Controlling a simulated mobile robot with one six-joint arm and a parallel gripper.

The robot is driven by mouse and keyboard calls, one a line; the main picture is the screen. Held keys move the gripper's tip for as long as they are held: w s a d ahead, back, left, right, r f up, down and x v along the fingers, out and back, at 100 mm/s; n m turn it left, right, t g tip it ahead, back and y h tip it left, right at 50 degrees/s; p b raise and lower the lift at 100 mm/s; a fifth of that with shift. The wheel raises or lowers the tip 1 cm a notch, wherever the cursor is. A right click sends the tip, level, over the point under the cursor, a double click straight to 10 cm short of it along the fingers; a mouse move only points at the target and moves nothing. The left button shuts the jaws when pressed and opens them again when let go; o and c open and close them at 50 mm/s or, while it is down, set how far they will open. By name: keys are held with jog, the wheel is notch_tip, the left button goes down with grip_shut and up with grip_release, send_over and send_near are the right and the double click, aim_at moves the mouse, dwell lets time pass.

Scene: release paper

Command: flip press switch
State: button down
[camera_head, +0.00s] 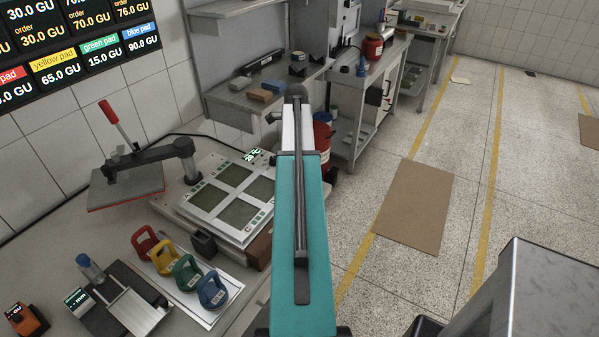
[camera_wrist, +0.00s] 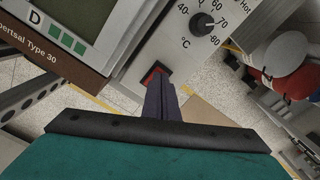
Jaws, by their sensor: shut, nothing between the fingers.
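The press switch (camera_wrist: 154,73) is a small red rocker in a dark frame on the pale front panel of the press, seen in the wrist view. My gripper (camera_wrist: 158,76) is shut and empty, its dark fingertips right at the switch and covering part of it. I cannot tell whether they touch or which way the rocker is set. In the head view the press (camera_head: 182,158) has a red-tipped handle (camera_head: 108,112) and a flat plate swung out to the left. My arm hides its right side there, and the switch and gripper are not visible.
A temperature knob (camera_wrist: 208,22) is on the same panel, right of the switch. Several coloured pad stamps (camera_head: 188,272) stand on a white sheet left of my arm. A grey shelf bench (camera_head: 262,98) stands behind; a red container (camera_head: 323,140) is beside my arm.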

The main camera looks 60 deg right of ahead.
jog(key=shift+f+b, duration=0.3)
jog(key=shift+f, duration=0.45)
dwell(0.8)
jog(key=shift+r, duration=0.1)
jog(key=shift+r+p, duration=2.25)
jog(key=shift+r, duration=1.15)
